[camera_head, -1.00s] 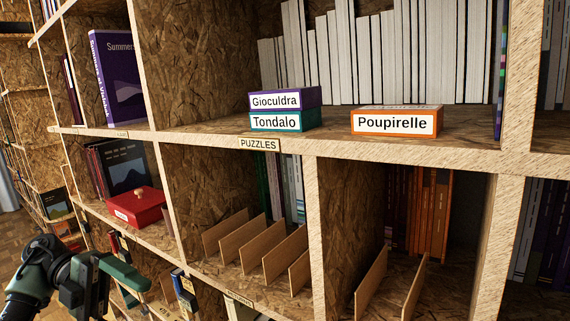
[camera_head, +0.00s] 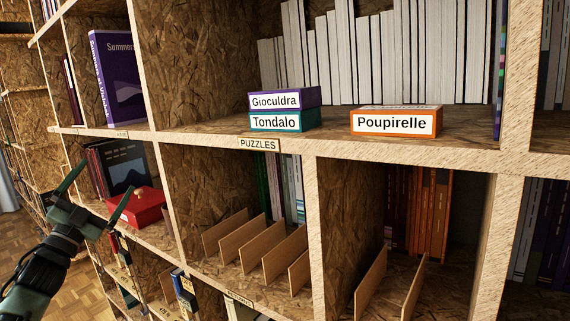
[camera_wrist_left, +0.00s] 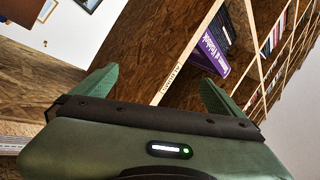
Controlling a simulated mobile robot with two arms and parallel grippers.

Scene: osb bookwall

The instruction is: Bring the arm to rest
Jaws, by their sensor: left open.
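My left gripper (camera_head: 97,196) is at the lower left in the head view, in front of the shelf wall. Its two green fingers are spread wide and nothing is between them. One finger overlaps the red box (camera_head: 149,205) in the picture; I cannot tell how far apart they are. In the left wrist view the open fingers of the left gripper (camera_wrist_left: 155,90) point towards the OSB shelf wall, tilted in the picture. My right gripper is not in view.
A purple book (camera_head: 118,80) stands on the upper left shelf; it also shows in the left wrist view (camera_wrist_left: 211,50). Stacked puzzle boxes (camera_head: 285,110) and an orange-edged box (camera_head: 396,121) sit on the shelf labelled PUZZLES. Wooden dividers (camera_head: 245,237) stand in the compartment below.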

